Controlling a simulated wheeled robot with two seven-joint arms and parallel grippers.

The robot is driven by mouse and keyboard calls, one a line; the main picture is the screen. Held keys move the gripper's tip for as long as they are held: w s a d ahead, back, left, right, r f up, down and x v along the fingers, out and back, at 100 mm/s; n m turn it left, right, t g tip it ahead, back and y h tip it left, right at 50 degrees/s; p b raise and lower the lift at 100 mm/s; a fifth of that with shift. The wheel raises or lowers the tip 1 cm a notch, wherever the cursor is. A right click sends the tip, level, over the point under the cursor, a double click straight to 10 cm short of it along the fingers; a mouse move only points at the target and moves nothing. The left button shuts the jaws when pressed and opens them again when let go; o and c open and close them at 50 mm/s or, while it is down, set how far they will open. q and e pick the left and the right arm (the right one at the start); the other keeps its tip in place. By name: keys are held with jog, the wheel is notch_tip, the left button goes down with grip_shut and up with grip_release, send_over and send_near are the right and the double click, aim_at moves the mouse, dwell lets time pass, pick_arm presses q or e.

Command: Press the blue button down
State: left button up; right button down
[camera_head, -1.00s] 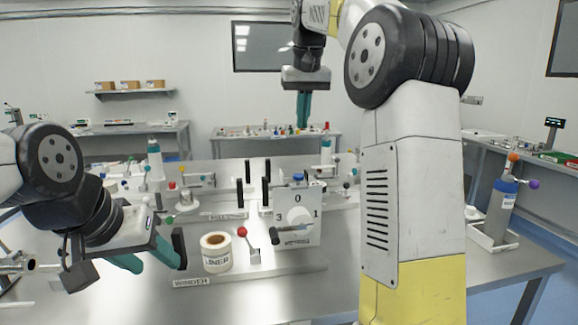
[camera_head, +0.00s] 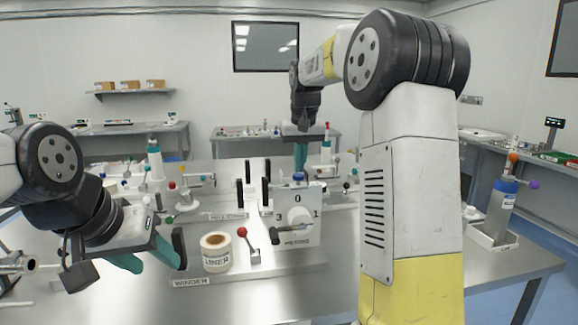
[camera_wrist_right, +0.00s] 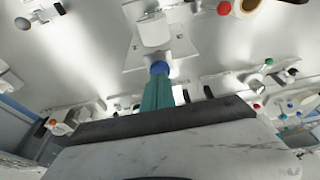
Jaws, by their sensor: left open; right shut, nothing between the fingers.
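The blue button (camera_head: 298,176) sits on top of a white box (camera_head: 313,233) with a round dial marked 0, 1 and 3. In the right wrist view the blue button (camera_wrist_right: 160,68) shows just beyond the fingertips. My right gripper (camera_head: 300,168) is shut and empty, with its teal fingers pointing down directly over the button. It also shows in the right wrist view (camera_wrist_right: 159,80). I cannot tell whether the tips touch the button. My left gripper (camera_head: 160,260) is open and empty, over the bench at the left.
A white roll labelled liner (camera_head: 215,252) and a red-knobbed lever (camera_head: 246,240) stand left of the box. Black upright posts (camera_head: 247,172) stand behind it. The front of the bench (camera_head: 260,297) is clear.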

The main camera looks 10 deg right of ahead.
aim_at(299, 176)
jog(key=shift+f, duration=0.3)
jog(key=shift+f, duration=1.05)
jog(key=shift+s, duration=0.1)
jog(key=shift+r, duration=0.35)
notch_tip(299, 176, up, 5)
jog(key=shift+a+r, duration=0.1)
jog(key=v, duration=0.8)
jog(key=shift+s+r, duration=0.2)
jog(key=shift+r, duration=0.05)
